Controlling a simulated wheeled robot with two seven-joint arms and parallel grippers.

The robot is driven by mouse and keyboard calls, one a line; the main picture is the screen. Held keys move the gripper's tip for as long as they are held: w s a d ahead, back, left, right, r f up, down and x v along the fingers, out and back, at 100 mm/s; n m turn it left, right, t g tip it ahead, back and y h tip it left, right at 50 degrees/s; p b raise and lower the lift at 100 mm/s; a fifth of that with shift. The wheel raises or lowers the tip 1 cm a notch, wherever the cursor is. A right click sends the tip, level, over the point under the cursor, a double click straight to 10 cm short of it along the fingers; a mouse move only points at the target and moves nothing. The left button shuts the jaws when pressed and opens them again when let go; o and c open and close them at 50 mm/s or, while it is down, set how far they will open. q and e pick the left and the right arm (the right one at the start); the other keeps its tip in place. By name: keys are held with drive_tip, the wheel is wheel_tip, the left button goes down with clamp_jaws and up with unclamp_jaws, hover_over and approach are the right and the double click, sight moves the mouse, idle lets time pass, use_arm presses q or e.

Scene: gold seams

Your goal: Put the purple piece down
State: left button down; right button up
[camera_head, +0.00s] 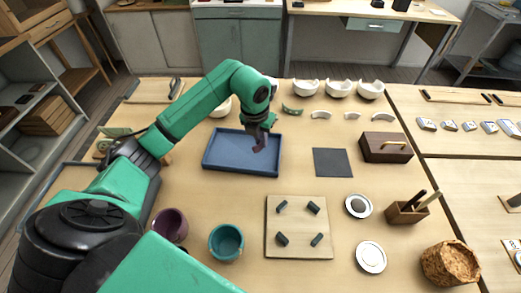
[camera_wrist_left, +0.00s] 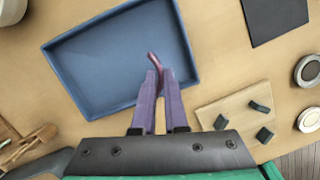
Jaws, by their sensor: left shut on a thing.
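The purple piece (camera_head: 260,143) is a small curved shard. My left gripper (camera_head: 263,124) is shut on it and holds it over the right part of the blue tray (camera_head: 222,153). In the left wrist view the purple piece (camera_wrist_left: 155,60) sticks out past the fingertips of the left gripper (camera_wrist_left: 159,75), with the blue tray (camera_wrist_left: 80,75) beneath. The fingers hide the rest of it. A purple cup (camera_head: 170,226) stands at the lower left; I cannot tell whether its rim is whole. My right gripper is not in view.
The tray's visible floor is empty. A dark mat (camera_head: 333,162) and a brown box (camera_head: 386,147) lie to the right. A board with pegs (camera_head: 298,245) and a teal cup (camera_head: 226,243) are nearer. White bowls (camera_head: 338,88) and shards line the back.

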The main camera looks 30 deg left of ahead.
sight(261, 149)
use_arm(q)
drive_tip(key=x, duration=0.2)
drive_tip(key=s+x, duration=0.1)
drive_tip(key=x, duration=0.2)
drive_tip(key=shift+f+p, duration=0.4)
drive_tip(key=shift+f, duration=0.45)
drive_tip(key=c, duration=0.9)
unclamp_jaws()
drive_tip(key=shift+c, duration=0.2)
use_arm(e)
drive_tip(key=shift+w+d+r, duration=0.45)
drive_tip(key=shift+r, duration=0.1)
use_arm(q)
drive_tip(key=shift+r, duration=0.4)
drive_tip(key=b+v, duration=0.1)
drive_tip(key=v, duration=1)
drive_tip(key=shift+r+b, duration=0.3)
drive_tip(key=shift+b, duration=0.1)
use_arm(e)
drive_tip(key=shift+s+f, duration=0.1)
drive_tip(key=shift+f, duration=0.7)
